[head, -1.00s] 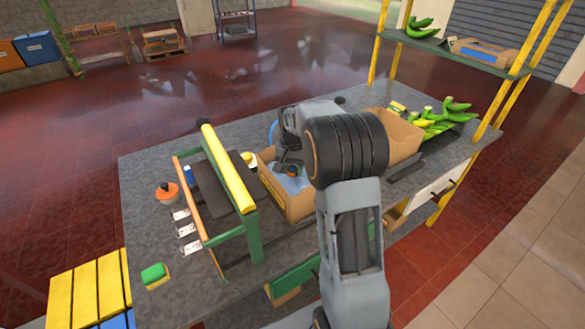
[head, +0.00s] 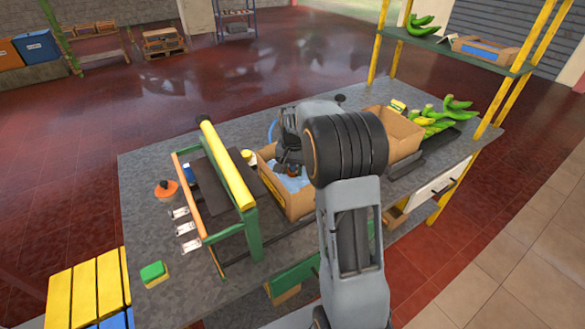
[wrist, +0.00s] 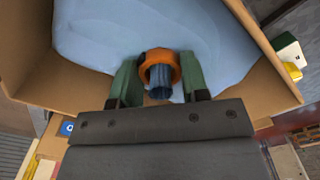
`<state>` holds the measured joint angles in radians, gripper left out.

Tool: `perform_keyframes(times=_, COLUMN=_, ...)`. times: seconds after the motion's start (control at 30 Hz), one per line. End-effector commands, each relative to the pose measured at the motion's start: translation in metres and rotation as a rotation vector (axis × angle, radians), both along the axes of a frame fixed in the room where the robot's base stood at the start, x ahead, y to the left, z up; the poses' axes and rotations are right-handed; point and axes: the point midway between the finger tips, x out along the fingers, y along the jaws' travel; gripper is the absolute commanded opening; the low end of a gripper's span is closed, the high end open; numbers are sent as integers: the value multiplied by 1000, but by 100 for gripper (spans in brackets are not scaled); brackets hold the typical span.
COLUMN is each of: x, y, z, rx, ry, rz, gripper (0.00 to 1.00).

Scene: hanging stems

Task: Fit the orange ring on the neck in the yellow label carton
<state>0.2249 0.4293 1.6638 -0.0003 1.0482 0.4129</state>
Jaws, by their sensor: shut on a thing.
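The orange ring (wrist: 159,55) is between my gripper's green fingertips (wrist: 158,80) in the wrist view, and my gripper is shut on it. The gathered blue neck (wrist: 160,88) shows through the ring's opening and stands past its lower edge; the ring appears to be around it. The pale blue bag (wrist: 200,30) spreads below, inside the carton (wrist: 270,85). In the head view the carton (head: 297,204) stands open under my gripper (head: 291,168), with a yellow label (head: 272,187) on its side. My wrist hides part of the ring there.
A green frame with a yellow bar (head: 228,165) stands left of the carton. A second carton (head: 400,135) and green bananas (head: 445,115) are to the right. An orange-topped item (head: 166,188), white tags (head: 186,228) and a green-yellow sponge (head: 154,274) lie at the left.

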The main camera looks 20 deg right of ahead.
Motion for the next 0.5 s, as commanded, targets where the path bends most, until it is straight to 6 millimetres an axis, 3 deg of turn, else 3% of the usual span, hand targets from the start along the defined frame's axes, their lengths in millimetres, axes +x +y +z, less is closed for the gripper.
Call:
perform_keyframes(times=0.3, x=0, y=0, z=-1, rx=0, ry=0, rz=0, gripper=11)
perform_keyframes(times=0.33, x=0, y=0, z=-1, rx=0, ry=0, rz=0, gripper=43)
perform_keyframes(times=0.5, x=0, y=0, z=-1, rx=0, ry=0, rz=0, gripper=60)
